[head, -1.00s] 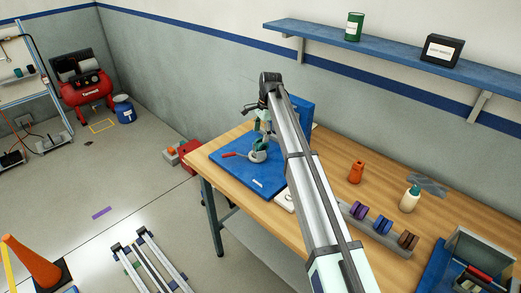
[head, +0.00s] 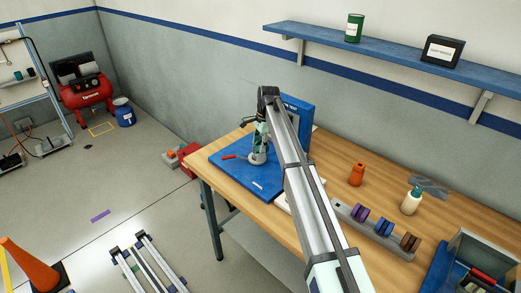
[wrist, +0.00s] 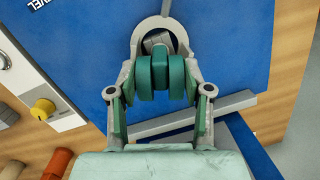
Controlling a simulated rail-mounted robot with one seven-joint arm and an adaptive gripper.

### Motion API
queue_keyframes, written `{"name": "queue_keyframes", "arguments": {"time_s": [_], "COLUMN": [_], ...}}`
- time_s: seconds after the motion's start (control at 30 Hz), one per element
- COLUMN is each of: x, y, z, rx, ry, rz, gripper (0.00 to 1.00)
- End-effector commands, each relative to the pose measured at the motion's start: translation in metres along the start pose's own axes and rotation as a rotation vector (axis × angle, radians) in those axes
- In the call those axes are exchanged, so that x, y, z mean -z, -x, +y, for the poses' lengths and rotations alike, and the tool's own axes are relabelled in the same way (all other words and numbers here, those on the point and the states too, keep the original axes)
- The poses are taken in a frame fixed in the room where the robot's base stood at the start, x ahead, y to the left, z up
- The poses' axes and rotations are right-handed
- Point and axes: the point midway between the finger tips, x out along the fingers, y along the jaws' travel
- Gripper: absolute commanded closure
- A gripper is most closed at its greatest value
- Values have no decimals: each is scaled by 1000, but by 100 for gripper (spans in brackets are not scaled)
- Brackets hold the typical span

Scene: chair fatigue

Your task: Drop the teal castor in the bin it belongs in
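The teal castor (wrist: 160,74), with its twin wheels, sits at a round grey metal holder (wrist: 166,27) on a blue board in the wrist view. My gripper (wrist: 160,82) has one finger on each side of the castor, very close to its wheels. I cannot tell whether the fingers press on it or stand just clear. In the head view my gripper (head: 261,150) is low over the blue board (head: 240,176), at the holder with the red handle. The castor is mostly hidden there. A grey rack (head: 372,232) with purple, blue and brown castors stands to the right.
The wooden bench (head: 330,180) also holds an orange bottle (head: 356,174), a white bottle with a teal top (head: 411,201) and a grey bin (head: 484,257) at front right. A panel with a yellow knob (wrist: 43,109) lies beside the blue board. A blue shelf (head: 390,51) hangs above.

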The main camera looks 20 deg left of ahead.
Motion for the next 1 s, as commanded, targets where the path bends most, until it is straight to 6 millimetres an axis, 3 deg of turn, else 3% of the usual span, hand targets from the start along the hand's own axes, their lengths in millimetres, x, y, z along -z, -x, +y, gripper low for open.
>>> {"name": "queue_keyframes", "arguments": {"time_s": [1.0], "x": [0], "y": [27], "z": [0], "rx": [0], "ry": [0], "rz": [0], "gripper": [81]}}
